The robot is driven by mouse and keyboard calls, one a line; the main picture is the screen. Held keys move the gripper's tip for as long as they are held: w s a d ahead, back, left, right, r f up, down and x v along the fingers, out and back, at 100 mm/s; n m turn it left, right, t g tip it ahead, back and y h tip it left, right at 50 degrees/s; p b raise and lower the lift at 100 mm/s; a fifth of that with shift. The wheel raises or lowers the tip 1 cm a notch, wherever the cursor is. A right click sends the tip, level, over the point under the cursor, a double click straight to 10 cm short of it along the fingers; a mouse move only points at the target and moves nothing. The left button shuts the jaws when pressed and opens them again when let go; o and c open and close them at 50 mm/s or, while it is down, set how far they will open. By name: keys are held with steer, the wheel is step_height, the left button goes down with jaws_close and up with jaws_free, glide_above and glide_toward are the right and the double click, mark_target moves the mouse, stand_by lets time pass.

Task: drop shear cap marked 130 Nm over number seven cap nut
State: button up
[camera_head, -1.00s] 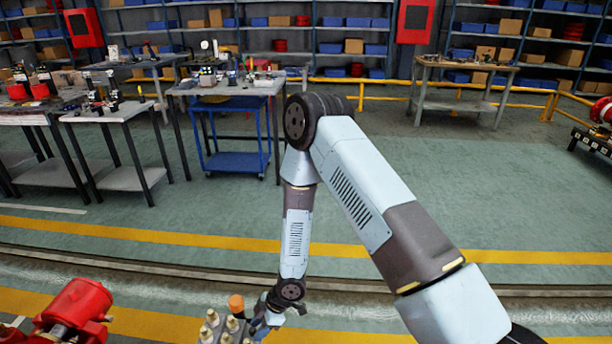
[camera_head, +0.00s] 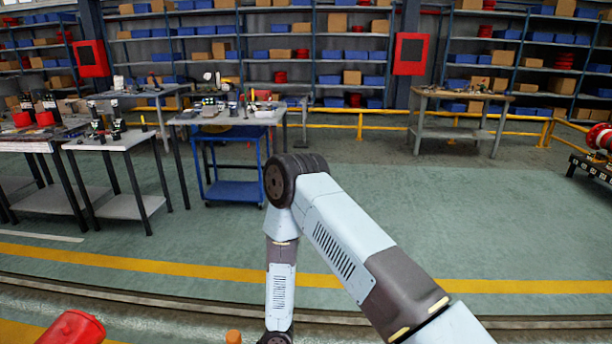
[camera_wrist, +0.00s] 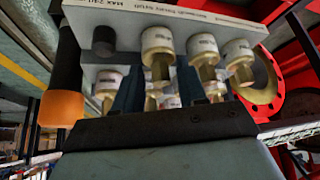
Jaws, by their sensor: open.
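I cannot make out cap nut number seven. My gripper (camera_wrist: 158,88) is open, its two dark fingers pointing at the caps, with more caps partly visible between and beyond them. I cannot tell whether it touches any. It is below the head view's edge.
An orange-ended dark cylinder (camera_wrist: 62,108) stands left of my gripper; its orange top shows in the head view (camera_head: 233,337). Red machinery (camera_wrist: 265,85) lies close on the right. A red part (camera_head: 72,329) is at the head view's lower left. Workbenches (camera_head: 225,118) stand beyond open floor.

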steer(key=shift+c, duration=0.5)
jaws_close()
steer(key=shift+r, duration=3)
